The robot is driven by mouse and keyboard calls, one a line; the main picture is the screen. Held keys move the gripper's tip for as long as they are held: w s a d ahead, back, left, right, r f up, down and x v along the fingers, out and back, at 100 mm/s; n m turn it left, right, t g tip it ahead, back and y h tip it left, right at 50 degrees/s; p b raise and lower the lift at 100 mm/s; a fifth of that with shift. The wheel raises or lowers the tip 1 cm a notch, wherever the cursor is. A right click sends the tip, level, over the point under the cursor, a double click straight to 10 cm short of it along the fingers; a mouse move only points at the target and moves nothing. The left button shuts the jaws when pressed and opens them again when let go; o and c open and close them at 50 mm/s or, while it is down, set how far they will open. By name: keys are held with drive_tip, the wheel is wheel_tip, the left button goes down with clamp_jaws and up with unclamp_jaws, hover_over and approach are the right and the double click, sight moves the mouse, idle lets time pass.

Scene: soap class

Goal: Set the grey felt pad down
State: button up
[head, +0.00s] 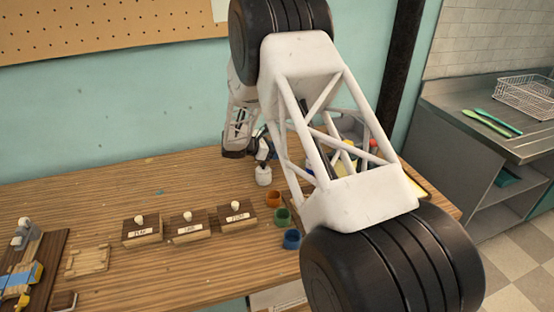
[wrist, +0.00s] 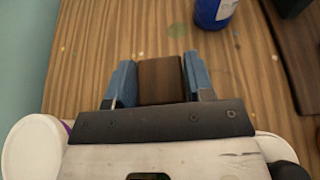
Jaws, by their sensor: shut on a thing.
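In the wrist view my gripper (wrist: 160,72) has its two blue fingers closed on the sides of a brown block (wrist: 158,88). Its face looks brown and wood-like. I see no grey felt surface on it, and its underside is hidden. The wooden bench top lies beyond the fingers; I cannot tell whether the block touches it. In the head view my arm hides most of the gripper area, and the held block cannot be made out. No grey felt pad can be picked out in either view.
A blue bottle (wrist: 213,10) stands ahead of the fingers. Bench space behind the blocks is clear.

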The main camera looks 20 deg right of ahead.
sight(277, 164)
drive_tip(key=shift+f, duration=1.85)
drive_tip(key=o, duration=0.9)
drive_tip(key=shift+f, duration=0.1)
drive_tip(key=shift+a, duration=0.1)
drive_tip(key=v, duration=1.2)
